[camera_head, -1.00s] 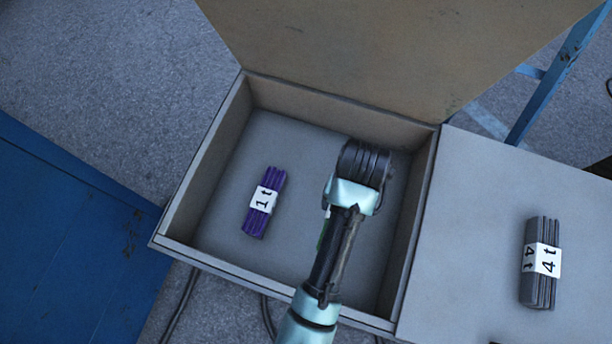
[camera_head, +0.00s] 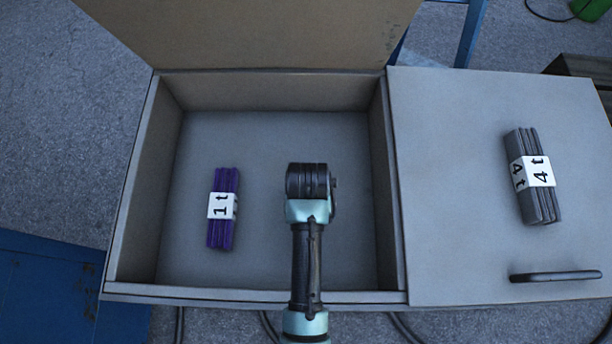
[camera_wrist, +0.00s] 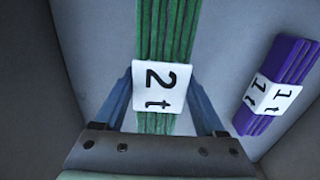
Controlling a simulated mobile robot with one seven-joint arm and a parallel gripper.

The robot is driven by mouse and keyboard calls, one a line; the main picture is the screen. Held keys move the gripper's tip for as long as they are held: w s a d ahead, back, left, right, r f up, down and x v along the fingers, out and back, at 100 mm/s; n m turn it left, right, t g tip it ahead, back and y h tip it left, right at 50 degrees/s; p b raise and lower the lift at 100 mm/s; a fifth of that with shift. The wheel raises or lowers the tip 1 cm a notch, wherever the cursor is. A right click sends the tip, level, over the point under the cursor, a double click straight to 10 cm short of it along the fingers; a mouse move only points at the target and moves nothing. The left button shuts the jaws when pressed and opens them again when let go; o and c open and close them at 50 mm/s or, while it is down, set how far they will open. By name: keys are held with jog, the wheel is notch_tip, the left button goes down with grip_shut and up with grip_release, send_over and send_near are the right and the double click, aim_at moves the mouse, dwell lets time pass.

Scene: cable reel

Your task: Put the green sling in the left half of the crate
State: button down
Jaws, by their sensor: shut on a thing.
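The green sling (camera_wrist: 165,40), a bundle with a white "2 t" label, is between my gripper's fingers (camera_wrist: 165,95) in the wrist view. My gripper is shut on it. In the head view my gripper (camera_head: 310,185) is over the open crate (camera_head: 140,185), right of the crate's middle, and hides the sling. Whether the sling touches the crate floor I cannot tell. A purple sling labelled "1 t" (camera_head: 223,208) lies in the crate's left half; it also shows at the right in the wrist view (camera_wrist: 285,75).
The crate's raised lid (camera_head: 260,30) stands at the back. A grey panel (camera_head: 450,200) adjoins on the right, bearing a grey sling labelled "4 t" (camera_head: 532,176) and a dark bar (camera_head: 555,276). The crate floor between the purple sling and my gripper is clear.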

notch_tip(320, 180, down, 4)
jog(key=shift+f+b, duration=0.1)
jog(key=shift+b, duration=0.55)
grip_release()
notch_tip(320, 180, up, 12)
jog(key=p, duration=0.3)
jog(key=shift+p, duration=0.3)
